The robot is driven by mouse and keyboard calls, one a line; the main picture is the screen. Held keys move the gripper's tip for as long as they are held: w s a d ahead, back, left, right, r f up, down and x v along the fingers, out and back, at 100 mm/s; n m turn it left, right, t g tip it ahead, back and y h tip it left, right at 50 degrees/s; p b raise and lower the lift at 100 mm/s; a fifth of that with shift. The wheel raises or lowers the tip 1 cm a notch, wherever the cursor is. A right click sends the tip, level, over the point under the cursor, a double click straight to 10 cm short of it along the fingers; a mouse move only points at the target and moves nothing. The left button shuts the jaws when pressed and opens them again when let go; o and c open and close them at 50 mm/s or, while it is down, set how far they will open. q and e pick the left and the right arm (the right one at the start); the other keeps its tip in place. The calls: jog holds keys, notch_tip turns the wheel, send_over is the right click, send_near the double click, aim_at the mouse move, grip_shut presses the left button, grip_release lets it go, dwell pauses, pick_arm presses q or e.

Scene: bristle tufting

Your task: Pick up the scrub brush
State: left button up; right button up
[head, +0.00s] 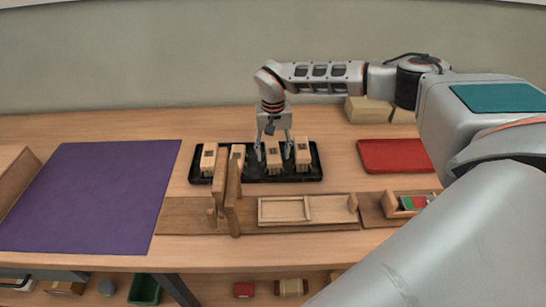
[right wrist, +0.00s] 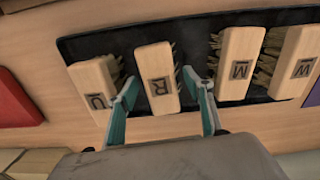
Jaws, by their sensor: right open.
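Several wooden scrub brushes with bristles stand in a black tray (head: 262,179). The brush marked R (right wrist: 157,62) lies between the open fingers of my right gripper (right wrist: 160,80) in the right wrist view. It is the brush (head: 274,163) below the gripper (head: 273,154) in the head view. I cannot tell whether the fingers touch it. The brush marked U (right wrist: 92,82) is close beside one finger. The brushes marked M (right wrist: 240,65) and W (right wrist: 297,65) stand on the other side. The bristles are partly hidden. My left gripper is not in view.
A purple mat (head: 90,195) lies at the left and a red tray (head: 395,155) at the right. A wooden upright fixture (head: 232,195) stands just in front of the black tray, beside a shallow wooden frame (head: 300,208). Boxes (head: 368,110) stand at the back right.

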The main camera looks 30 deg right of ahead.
aim_at(273, 151)
jog(key=shift+f, duration=0.2)
jog(key=c, duration=1.3)
jog(key=shift+o, duration=0.2)
jog(key=shift+r, duration=0.15)
notch_tip(273, 151, up, 20)
jog(key=p, duration=0.1)
jog(key=shift+o, duration=1)
